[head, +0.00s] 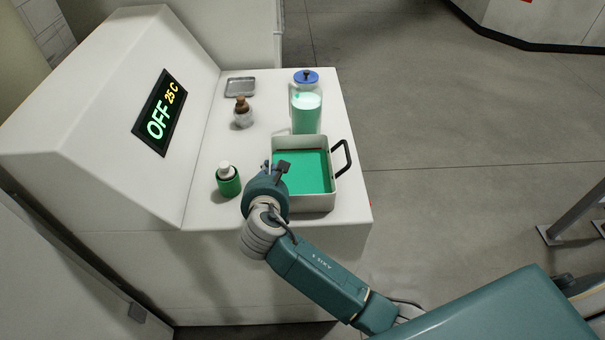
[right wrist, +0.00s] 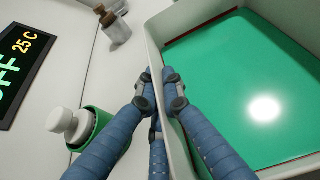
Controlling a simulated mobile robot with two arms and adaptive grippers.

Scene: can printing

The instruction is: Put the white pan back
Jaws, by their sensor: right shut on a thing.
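The white pan (head: 310,203) is a rectangular, off-white tray with a flat green fill and a dark handle on its right side. It sits level at the front right of the white machine's top. My right gripper (head: 276,168) is at the pan's left wall. In the right wrist view, the blue fingers of this gripper (right wrist: 158,80) are shut on that wall (right wrist: 189,23), on either side of it. The pan's other handle, if any, is hidden. My left gripper is not in view.
A green bottle with a white cap (head: 229,183) stands left of the pan. A blue-lidded jar (head: 306,110) stands behind it. A brown-topped small bottle (head: 242,113) and metal tray (head: 240,87) are farther back. The machine's display (head: 160,112) reads OFF 25 C.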

